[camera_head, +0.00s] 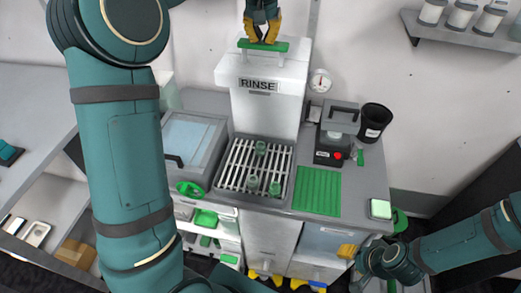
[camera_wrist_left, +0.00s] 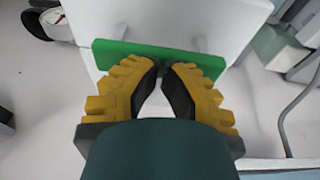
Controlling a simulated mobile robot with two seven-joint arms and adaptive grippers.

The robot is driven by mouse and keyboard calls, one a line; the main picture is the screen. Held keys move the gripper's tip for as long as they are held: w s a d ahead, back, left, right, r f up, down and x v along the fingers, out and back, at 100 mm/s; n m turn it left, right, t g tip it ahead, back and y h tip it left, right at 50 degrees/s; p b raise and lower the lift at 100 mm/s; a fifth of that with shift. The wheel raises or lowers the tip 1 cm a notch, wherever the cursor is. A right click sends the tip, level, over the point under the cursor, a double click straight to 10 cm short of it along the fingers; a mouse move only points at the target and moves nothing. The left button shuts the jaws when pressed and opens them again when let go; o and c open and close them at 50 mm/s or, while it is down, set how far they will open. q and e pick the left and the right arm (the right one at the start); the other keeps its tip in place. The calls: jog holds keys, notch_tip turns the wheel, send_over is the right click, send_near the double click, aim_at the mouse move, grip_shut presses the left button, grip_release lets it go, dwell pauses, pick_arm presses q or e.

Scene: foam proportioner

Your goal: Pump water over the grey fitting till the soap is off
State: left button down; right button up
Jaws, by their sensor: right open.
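The white pump unit marked RINSE (camera_head: 265,95) stands at the back, with a green handle (camera_head: 280,47) across its top. The handle also shows in the left wrist view (camera_wrist_left: 112,56). My left gripper (camera_head: 262,40) is at the middle of this handle, its fingertips close together; whether they clamp it is unclear. Small grey-green fittings stand on the slatted sink grate (camera_head: 235,160): one at the back (camera_head: 261,148), two at the front (camera_head: 253,183) (camera_head: 274,188). I cannot tell whether soap is on them. My right gripper (camera_head: 348,251) is open and low, at the counter's front right.
Right of the grate lie a green ribbed mat (camera_head: 318,192), a dark device with a red button (camera_head: 335,150) and a black cup (camera_head: 374,122). A glass-lidded box (camera_head: 190,140) stands left. A gauge (camera_head: 320,81) is on the wall. My left arm crosses the left side.

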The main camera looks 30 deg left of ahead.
pick_arm(q)
jog(key=shift+f+b, duration=1.1)
jog(key=shift+f, duration=0.9)
jog(key=shift+r+p, duration=3.3)
jog(key=shift+r, duration=0.05)
notch_tip(320, 180, up, 2)
jog(key=shift+r+p, duration=0.1)
jog(key=shift+p, duration=0.6)
jog(key=shift+r, duration=1.85)
